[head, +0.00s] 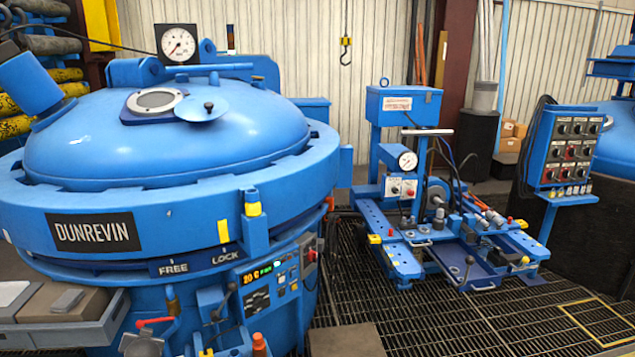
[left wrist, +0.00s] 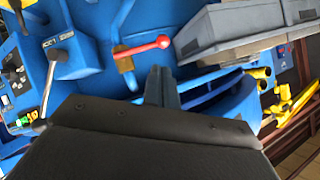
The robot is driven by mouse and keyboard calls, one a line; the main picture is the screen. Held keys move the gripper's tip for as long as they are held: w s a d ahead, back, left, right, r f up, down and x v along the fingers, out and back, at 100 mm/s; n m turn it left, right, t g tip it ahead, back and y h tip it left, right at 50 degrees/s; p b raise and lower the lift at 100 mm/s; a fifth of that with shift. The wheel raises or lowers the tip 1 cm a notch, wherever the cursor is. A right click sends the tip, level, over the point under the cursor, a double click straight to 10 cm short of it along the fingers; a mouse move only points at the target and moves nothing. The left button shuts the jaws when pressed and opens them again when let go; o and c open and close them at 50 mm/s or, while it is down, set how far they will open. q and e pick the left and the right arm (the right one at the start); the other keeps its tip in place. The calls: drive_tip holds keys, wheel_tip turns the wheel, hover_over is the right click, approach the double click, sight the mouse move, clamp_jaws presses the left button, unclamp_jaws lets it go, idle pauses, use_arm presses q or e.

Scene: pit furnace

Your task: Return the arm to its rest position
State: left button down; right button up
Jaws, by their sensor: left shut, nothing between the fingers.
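My left gripper (left wrist: 161,78) shows in the left wrist view as a dark body with its grey fingers together and empty. Its fingertips appear just below the red-handled lever (left wrist: 150,46) on a brass valve; I cannot tell the gap between them. In the head view the red lever (head: 155,321) is at the lower left of the blue pit furnace (head: 75,270). I cannot make out my left gripper clearly there. My right gripper is in neither view.
A grey tray (head: 95,332) with boxes juts from the furnace's lower left, and shows close by in the wrist view (left wrist: 215,50). A furnace control panel (head: 270,283), a blue pump skid (head: 400,255) and a switch box (head: 572,150) stand to the right. Grating floor (head: 365,305) lies between.

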use_arm(q)
drive_tip(key=s+d+r+n+g+h, duration=0.1)
drive_tip(key=d+r, duration=0.2)
drive_tip(key=d, duration=0.2)
drive_tip(key=s+d+r+h, duration=0.2)
drive_tip(key=d, duration=0.3)
drive_tip(key=s+d+m+g+h, duration=0.1)
drive_tip(key=s+d+h, duration=0.1)
drive_tip(key=s+d, duration=0.45)
drive_tip(key=s+d+m+g+h, duration=0.1)
drive_tip(key=s+d, duration=0.3)
drive_tip(key=d, duration=0.6)
drive_tip(key=s+d+f+m+g+h, duration=0.2)
drive_tip(key=s+d+f+h, duration=0.15)
drive_tip(key=s+d, duration=1.15)
drive_tip(key=s+d+f+g, duration=0.1)
drive_tip(key=s+f, duration=0.2)
drive_tip(key=s, duration=0.4)
drive_tip(key=s+d+f+g, duration=0.1)
drive_tip(key=s+f, duration=0.2)
drive_tip(key=s, duration=0.3)
drive_tip(key=shift+s+f, duration=0.25)
drive_tip(key=shift+s, duration=0.1)
drive_tip(key=shift+d, duration=0.15)
